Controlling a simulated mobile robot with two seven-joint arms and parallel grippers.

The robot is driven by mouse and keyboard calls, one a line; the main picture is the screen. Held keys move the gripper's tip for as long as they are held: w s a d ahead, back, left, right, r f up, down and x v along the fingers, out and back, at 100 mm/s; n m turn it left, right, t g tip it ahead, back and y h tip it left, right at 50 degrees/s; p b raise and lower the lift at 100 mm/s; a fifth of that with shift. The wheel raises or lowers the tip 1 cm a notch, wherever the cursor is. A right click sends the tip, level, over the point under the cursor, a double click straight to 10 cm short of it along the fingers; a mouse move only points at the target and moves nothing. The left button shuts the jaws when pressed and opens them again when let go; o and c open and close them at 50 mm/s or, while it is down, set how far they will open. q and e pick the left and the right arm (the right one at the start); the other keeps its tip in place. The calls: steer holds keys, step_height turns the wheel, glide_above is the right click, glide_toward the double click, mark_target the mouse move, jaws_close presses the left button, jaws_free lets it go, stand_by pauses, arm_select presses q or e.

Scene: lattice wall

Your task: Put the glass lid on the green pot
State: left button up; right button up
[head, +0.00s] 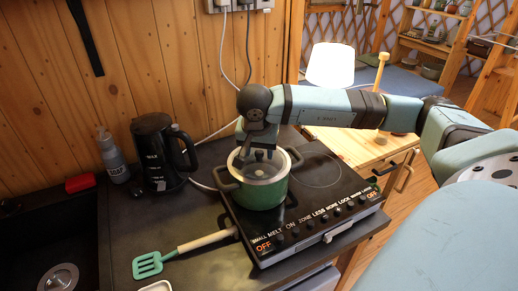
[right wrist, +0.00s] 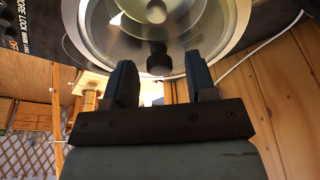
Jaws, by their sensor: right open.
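The green pot (head: 262,193) stands on the left part of the black hob, with dark side handles. The glass lid (head: 268,172) lies over the pot's mouth and looks about level; whether it is fully seated is hard to tell. In the right wrist view the clear lid (right wrist: 202,22) shows its pale rim and dark knob (right wrist: 158,58). My right gripper (head: 257,154) points down just above the lid. Its two fingers (right wrist: 160,62) are apart, with the knob seen between their tips and nothing gripped. My left gripper is not in view.
The hob (head: 318,217) has a free zone right of the pot. A black kettle (head: 158,152), spray bottle (head: 112,158) and red block (head: 80,183) stand left. A green spatula (head: 150,263) lies in front, its handle reaching the hob. A lamp (head: 331,66) stands behind.

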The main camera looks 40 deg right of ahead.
mark_target(256, 167)
arm_select(q)
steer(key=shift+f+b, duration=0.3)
steer(key=shift+b, duration=0.4)
arm_select(e)
steer(key=v, duration=1.2)
steer(key=shift+a+r, duration=0.1)
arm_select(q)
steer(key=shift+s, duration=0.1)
